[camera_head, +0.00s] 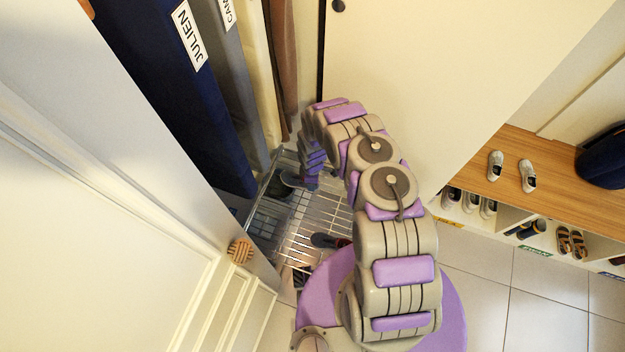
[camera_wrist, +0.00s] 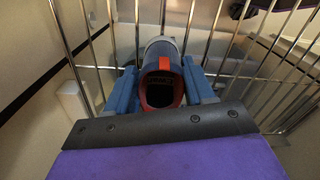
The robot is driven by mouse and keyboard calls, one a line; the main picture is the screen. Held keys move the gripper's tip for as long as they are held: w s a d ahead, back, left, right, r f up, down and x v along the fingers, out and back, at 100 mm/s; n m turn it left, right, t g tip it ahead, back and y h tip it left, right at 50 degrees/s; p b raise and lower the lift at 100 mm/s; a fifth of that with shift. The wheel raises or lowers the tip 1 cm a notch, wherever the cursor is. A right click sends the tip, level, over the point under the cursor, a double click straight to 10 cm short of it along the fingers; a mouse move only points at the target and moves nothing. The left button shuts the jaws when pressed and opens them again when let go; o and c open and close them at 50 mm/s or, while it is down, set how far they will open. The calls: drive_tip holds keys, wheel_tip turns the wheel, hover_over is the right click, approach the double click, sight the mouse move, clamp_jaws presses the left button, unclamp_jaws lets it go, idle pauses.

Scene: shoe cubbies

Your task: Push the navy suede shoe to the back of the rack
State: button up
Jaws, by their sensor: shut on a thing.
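The navy shoe (camera_wrist: 163,60) shows in the wrist view with a red-trimmed opening facing me and a dark inside. It sits between the two blue fingers of my gripper (camera_wrist: 163,88), which are shut on it. Its far end points toward the rack's wire bars. In the head view my gripper (camera_head: 311,182) is low over the wire rack (camera_head: 318,215). I cannot clearly make out the held shoe there.
A dark shoe with some red (camera_head: 326,240) lies on the rack nearer my base. A dark rounded item (camera_head: 279,187) is left of my gripper. A cabinet door with a round wooden knob (camera_head: 240,251) stands at left. A bench (camera_head: 565,195) with shoe cubbies is at right.

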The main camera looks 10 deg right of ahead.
drive_tip(key=o, duration=1.2)
drive_tip(key=shift+r, duration=0.15)
wheel_tip(320, 180, up, 17)
drive_tip(key=p, duration=0.7)
drive_tip(key=shift+w+p, duration=0.1)
drive_tip(key=shift+p, duration=0.25)
